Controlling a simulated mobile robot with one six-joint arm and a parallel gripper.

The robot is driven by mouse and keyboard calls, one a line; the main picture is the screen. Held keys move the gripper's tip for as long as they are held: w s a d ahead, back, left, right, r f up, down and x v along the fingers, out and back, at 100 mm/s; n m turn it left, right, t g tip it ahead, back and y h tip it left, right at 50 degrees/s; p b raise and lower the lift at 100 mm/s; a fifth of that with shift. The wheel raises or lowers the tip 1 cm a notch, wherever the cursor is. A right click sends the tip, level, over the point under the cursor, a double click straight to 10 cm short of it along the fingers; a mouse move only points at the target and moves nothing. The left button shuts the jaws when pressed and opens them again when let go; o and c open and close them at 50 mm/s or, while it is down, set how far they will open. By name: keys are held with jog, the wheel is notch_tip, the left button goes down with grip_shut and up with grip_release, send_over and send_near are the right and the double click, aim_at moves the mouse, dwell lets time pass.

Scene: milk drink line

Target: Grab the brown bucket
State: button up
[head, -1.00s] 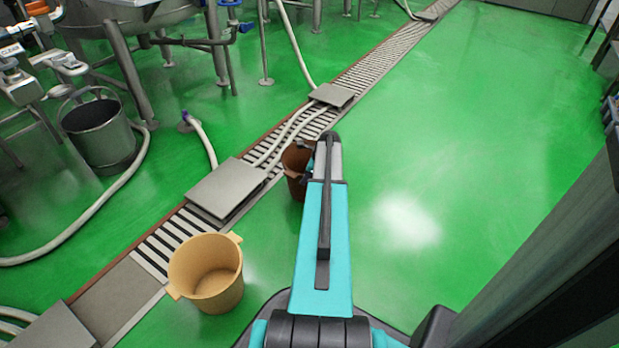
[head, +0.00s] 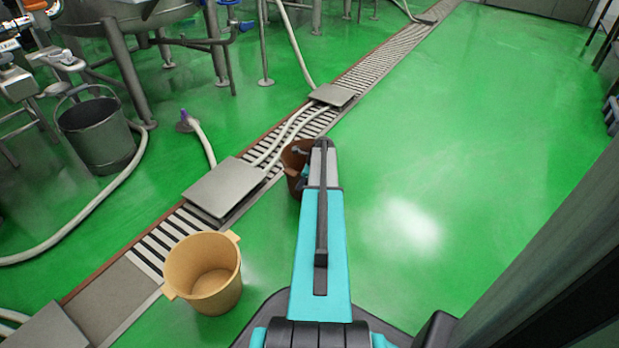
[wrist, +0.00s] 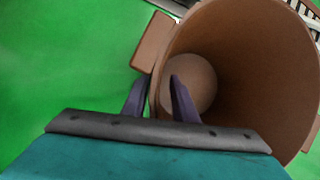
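The brown bucket (head: 292,184) stands on the green floor beside the drain channel, partly hidden behind my arm in the head view. In the wrist view, the brown bucket (wrist: 262,75) fills the right side, and I look down into its empty inside. My gripper (wrist: 158,98) is at its near left wall. One finger is outside the wall and the other is inside the opening, with the wall between them. The fingers stand apart. A handle tab shows on the rim above the left finger. In the head view my gripper is mostly hidden by the arm.
A yellow-tan bucket (head: 205,274) stands at the front left. A dark grey pail (head: 97,138) is farther left, near a pale hose (head: 95,212). A slatted drain channel with a metal plate (head: 223,190) runs diagonally. The floor (head: 470,110) on the right is clear.

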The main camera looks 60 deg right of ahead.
dwell(0.4)
grip_shut()
dwell(1.3)
